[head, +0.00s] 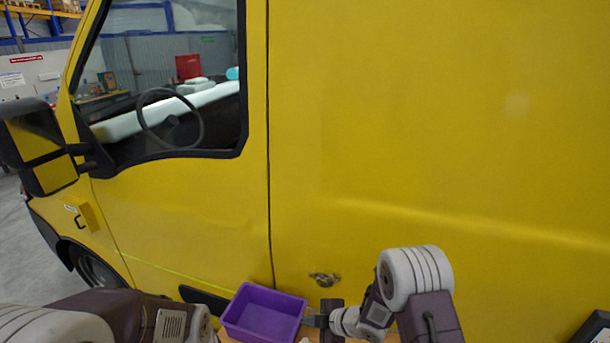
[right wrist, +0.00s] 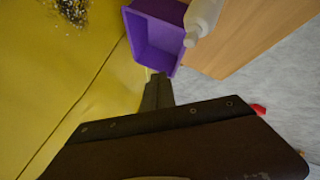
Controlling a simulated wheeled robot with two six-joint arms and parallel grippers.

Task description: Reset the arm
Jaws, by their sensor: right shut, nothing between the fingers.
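My right gripper (head: 312,321) shows at the bottom centre of the head view, at the right side of a purple bin (head: 262,316). Its fingers are shut with nothing between them. In the right wrist view the shut fingers (right wrist: 158,90) point toward the near end of the purple bin (right wrist: 152,68); I cannot tell whether they touch it. My left arm comes in at the lower left of the head view, but its gripper is not visible.
A yellow van (head: 430,130) fills most of the head view, close behind the bin. A white bottle (right wrist: 203,16) stands beside the bin on a wooden surface (right wrist: 245,35). Grey floor (right wrist: 285,85) lies beyond its edge. A dark object (head: 594,328) is at the lower right.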

